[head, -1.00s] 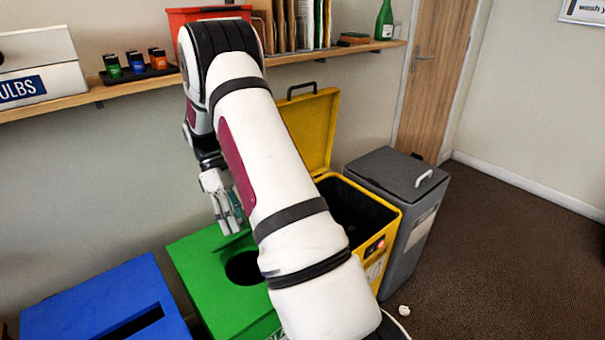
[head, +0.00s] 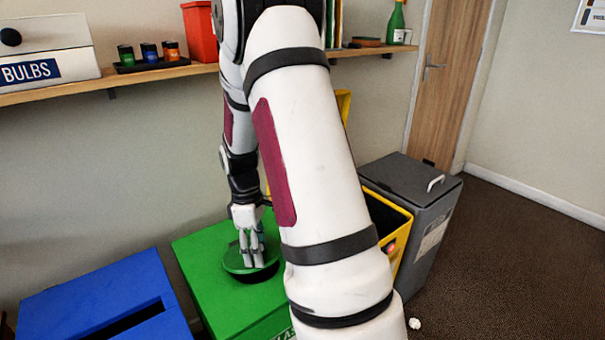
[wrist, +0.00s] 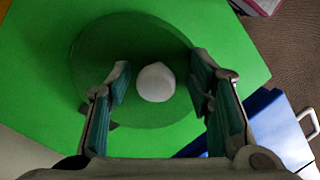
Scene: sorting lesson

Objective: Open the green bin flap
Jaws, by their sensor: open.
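The green bin (head: 205,280) stands in the middle of the head view, between a blue and a yellow bin. A round green flap (head: 232,263) is on its top, with a dark crescent of opening along its near edge. The flap also shows in the wrist view (wrist: 110,38) as a darker green disc. My gripper (head: 253,262) is directly over the flap, pointing down. In the wrist view its teal-padded fingers (wrist: 161,82) are apart, either side of a white round thing (wrist: 155,82). I cannot tell whether they touch it.
The blue bin (head: 90,300) is to the left. The yellow bin (head: 398,240) is on the right, partly hidden by my arm, with the grey bin (head: 415,190) beyond it. A shelf (head: 150,77) runs along the wall. A small white crumpled thing (head: 414,323) lies on the floor.

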